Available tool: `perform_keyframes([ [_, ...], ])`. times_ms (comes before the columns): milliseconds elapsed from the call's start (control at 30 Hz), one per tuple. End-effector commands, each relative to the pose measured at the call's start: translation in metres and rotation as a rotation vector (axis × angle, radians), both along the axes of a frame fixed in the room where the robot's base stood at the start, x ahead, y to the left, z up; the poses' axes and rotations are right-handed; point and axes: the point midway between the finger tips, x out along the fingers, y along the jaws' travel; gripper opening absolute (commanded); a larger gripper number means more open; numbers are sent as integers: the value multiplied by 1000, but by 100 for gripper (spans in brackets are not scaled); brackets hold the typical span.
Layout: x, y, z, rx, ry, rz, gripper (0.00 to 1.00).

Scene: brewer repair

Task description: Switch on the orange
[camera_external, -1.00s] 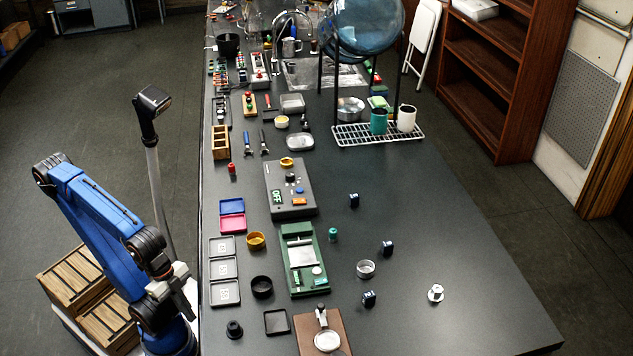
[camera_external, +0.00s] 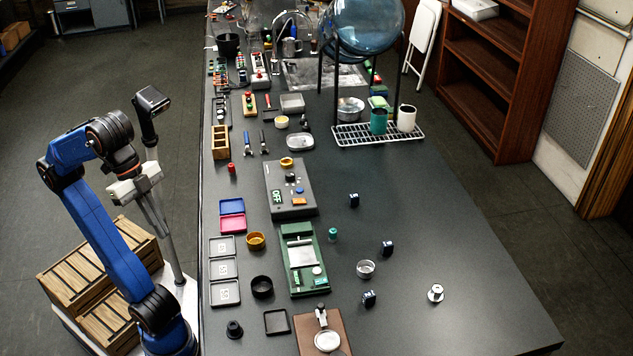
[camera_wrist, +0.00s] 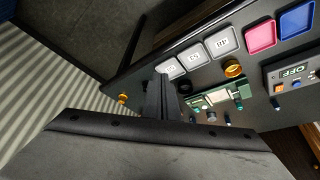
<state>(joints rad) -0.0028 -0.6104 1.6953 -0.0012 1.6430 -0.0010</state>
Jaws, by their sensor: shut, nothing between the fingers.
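A grey box (camera_external: 276,176) sits on the dark bench. It has a display reading OFF (camera_external: 277,197), a small orange switch (camera_external: 299,201), a blue button and a dark knob. In the wrist view the OFF display (camera_wrist: 293,70) and the orange switch (camera_wrist: 280,88) show at the right edge. My gripper (camera_external: 164,234) hangs beside the bench's left edge, pointing down, well left of the box. In the wrist view its dark fingers (camera_wrist: 163,86) are together and empty.
Blue and pink trays (camera_external: 232,207), a yellow cup (camera_external: 256,240) and pale square trays (camera_external: 223,245) lie between my gripper and the box. A green device (camera_external: 297,232) stands in front of the box. Free bench lies to the right (camera_external: 450,230).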

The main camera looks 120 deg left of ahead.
Motion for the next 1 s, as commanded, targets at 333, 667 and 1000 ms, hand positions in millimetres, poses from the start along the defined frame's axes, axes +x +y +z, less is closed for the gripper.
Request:
perform_keyframes([
  [333,5,4,43,-1,-3,16,0],
  [667,26,25,43,-1,-26,90,0],
  [1000,58,73,44,1,-68,220,0],
])
